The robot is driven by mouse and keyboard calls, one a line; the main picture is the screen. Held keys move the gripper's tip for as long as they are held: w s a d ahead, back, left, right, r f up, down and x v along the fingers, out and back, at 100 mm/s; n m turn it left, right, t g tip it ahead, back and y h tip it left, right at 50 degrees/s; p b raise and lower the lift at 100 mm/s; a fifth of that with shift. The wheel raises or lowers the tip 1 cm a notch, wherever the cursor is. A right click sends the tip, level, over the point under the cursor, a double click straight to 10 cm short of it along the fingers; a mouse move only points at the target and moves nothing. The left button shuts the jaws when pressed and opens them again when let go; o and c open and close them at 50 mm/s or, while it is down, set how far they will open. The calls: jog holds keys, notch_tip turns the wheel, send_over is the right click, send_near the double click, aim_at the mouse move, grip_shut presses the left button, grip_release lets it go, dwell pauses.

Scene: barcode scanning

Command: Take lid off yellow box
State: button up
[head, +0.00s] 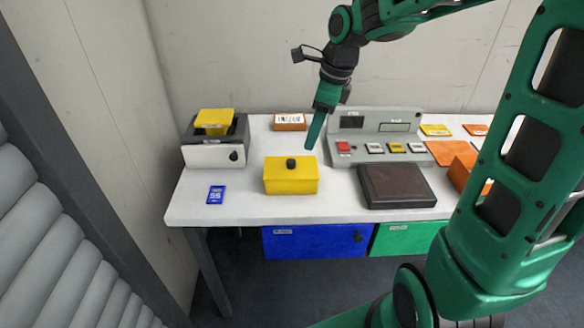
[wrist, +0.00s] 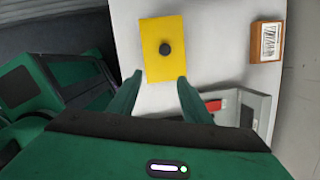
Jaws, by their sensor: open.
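The yellow box (head: 290,181) stands on the white table, with its yellow lid (head: 275,165) on top. A black round knob (head: 291,164) sits on the lid. The wrist view shows the lid (wrist: 158,66) and its knob (wrist: 165,48) from above, ahead of the fingers. My gripper (head: 309,146) is above the table, just above and behind the box, pointing down. In the wrist view my gripper (wrist: 159,76) has its two fingers spread apart with nothing between them. The knob is clear of both fingers.
A grey control panel (head: 375,123) and a dark flat box (head: 396,184) stand right of the yellow box. An orange box (head: 290,122) with a barcode stands behind. A white device (head: 213,154) and a blue card (head: 216,195) are at left. The table front (head: 247,208) is bare.

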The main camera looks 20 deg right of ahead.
aim_at(291, 161)
jog(key=shift+m, duration=0.7)
jog(key=w+a+f, duration=0.1)
jog(key=f, duration=0.2)
jog(key=w+a+f, duration=0.1)
jog(key=f, duration=0.3)
jog(key=w+a+f, duration=0.2)
jog(key=f, duration=0.1)
jog(key=shift+f, duration=0.15)
grip_shut()
